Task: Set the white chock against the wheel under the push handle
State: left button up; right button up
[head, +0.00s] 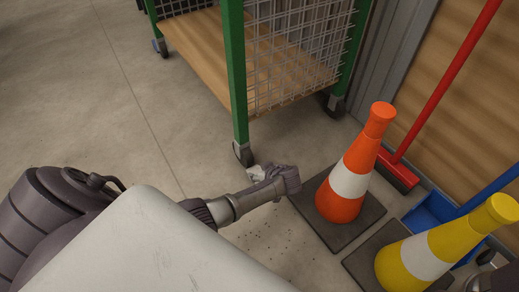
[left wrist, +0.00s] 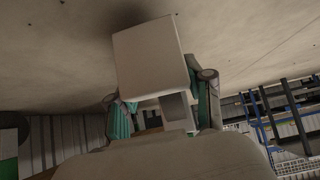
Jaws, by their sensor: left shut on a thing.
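The white chock (head: 256,173) is a small pale block at floor level in the head view, just in front of the near caster wheel (head: 243,153) under a green post of the cart. I cannot tell whether they touch. My left gripper (head: 278,178) is shut on the chock and partly covers it. In the left wrist view the chock (left wrist: 152,55) sticks out as a pale block between the teal-padded fingers (left wrist: 165,108). The push handle is not in view. A dark part at the lower right edge may be my right gripper (head: 492,279); its jaws are unclear.
The cart has a wooden deck (head: 205,60) and wire mesh sides (head: 290,60). An orange cone (head: 341,195) on a dark base stands right of my left gripper. A yellow cone (head: 402,263), red broom (head: 396,169) and blue dustpan (head: 428,211) are further right. The floor at left is clear.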

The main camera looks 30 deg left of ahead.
pick_arm(q)
notch_tip(320, 180, down, 2)
jog(key=shift+w+f+b, duration=0.1)
jog(key=shift+b, duration=0.45)
jog(key=o, duration=0.9)
jog(key=shift+f, duration=0.1)
jog(key=o, duration=0.5)
jog(key=shift+c, duration=0.2)
